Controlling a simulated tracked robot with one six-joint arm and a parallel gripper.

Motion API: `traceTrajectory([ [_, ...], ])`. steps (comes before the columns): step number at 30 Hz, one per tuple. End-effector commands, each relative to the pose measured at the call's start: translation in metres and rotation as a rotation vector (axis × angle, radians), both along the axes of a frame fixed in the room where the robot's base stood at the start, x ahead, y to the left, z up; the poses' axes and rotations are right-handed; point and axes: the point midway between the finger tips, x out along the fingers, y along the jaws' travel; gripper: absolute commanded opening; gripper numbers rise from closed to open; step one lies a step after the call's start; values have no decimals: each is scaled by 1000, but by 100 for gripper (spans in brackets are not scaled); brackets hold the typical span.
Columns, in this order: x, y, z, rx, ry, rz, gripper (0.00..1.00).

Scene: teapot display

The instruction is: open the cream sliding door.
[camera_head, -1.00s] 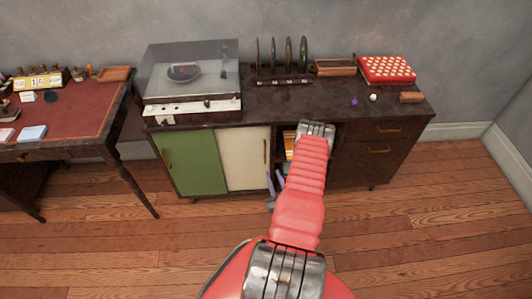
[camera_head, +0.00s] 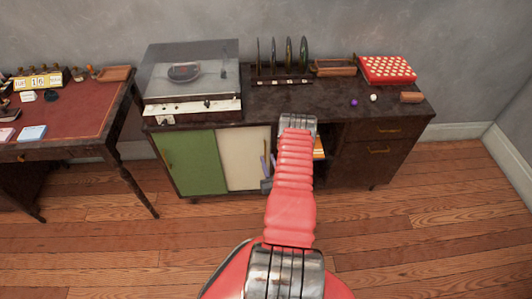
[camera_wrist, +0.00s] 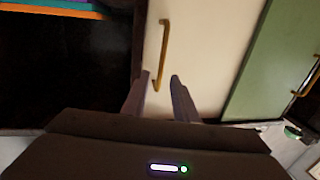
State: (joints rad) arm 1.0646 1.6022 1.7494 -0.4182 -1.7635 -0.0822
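The cream sliding door (camera_head: 240,158) is in the cabinet front, beside the green door (camera_head: 190,163). Its upright brass handle shows near its right edge in the head view, and the handle (camera_wrist: 163,50) is clear in the wrist view. To the right of the door in the head view is a dark open compartment, partly hidden by my arm. My gripper (camera_wrist: 158,96) is open in front of the cream door, with a finger on each side of the handle's near end. Whether the fingers touch the handle I cannot tell. It also shows in the head view (camera_head: 267,172).
A turntable (camera_head: 190,78), a record rack (camera_head: 283,80) and a red spotted box (camera_head: 387,69) stand on the cabinet top. Orange and teal items (camera_wrist: 55,8) lie in the open compartment. A desk (camera_head: 62,108) stands at the left. Wood floor in front is clear.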

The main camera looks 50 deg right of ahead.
Motion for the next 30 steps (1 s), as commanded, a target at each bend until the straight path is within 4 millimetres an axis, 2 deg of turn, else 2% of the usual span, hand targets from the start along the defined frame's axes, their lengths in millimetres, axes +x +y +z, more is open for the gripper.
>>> traceTrajectory([
  [3,16,-11,1,-3,0,2,26],
  [9,35,-26,0,-2,0,2,26],
  [21,40,-31,0,0,0,0,26],
  [30,40,-31,0,0,0,0,7],
])
